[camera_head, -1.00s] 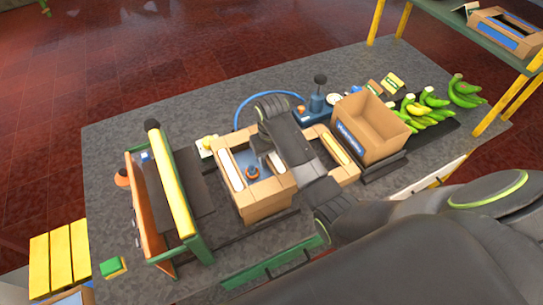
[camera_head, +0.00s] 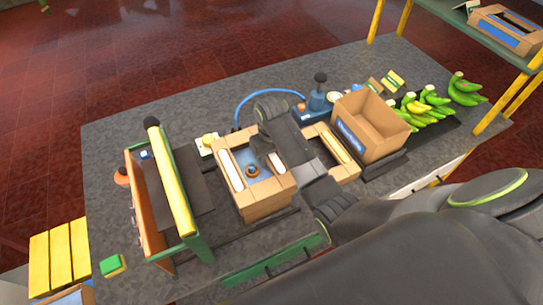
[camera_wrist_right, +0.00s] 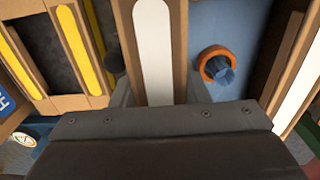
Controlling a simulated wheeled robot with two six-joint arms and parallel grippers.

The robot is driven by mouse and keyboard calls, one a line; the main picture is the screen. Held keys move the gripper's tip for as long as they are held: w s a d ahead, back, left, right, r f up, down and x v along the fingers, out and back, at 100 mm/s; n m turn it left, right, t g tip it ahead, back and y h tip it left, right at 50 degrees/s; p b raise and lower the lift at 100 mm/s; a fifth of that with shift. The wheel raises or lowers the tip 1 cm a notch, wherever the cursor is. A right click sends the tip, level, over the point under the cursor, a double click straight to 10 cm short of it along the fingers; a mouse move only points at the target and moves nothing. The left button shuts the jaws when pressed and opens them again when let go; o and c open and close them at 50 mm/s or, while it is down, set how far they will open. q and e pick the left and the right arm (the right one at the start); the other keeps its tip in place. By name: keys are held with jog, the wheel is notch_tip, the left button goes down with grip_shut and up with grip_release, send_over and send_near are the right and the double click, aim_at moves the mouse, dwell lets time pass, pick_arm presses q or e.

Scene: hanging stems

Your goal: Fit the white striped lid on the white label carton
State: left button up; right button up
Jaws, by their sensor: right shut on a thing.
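The white striped lid (camera_head: 231,170) is a brown cardboard frame with a white stripe along each of two opposite bars. It lies over a brown carton body (camera_head: 266,205) near the table's middle; I cannot tell whether it is fully seated. No white label shows on that carton's visible side. Through the lid's opening I see a blue surface and an orange ring (camera_head: 252,171). My right gripper (camera_head: 284,163) comes down from above, shut on the lid's right bar. In the wrist view, the fingers (camera_wrist_right: 155,92) flank this white-striped bar. My left gripper is not in view.
A yellow-striped frame (camera_head: 346,170) lies just right of the held lid, and an open carton with a blue label (camera_head: 350,135) stands beyond it. A green-and-yellow rack (camera_head: 178,190) stands left. Bananas (camera_head: 430,105) lie far right. The back left tabletop is clear.

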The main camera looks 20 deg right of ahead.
jog(key=o, duration=1.3)
jog(key=shift+r, duration=0.1)
jog(key=shift+r, duration=1.45)
jog(key=shift+r, duration=0.85)
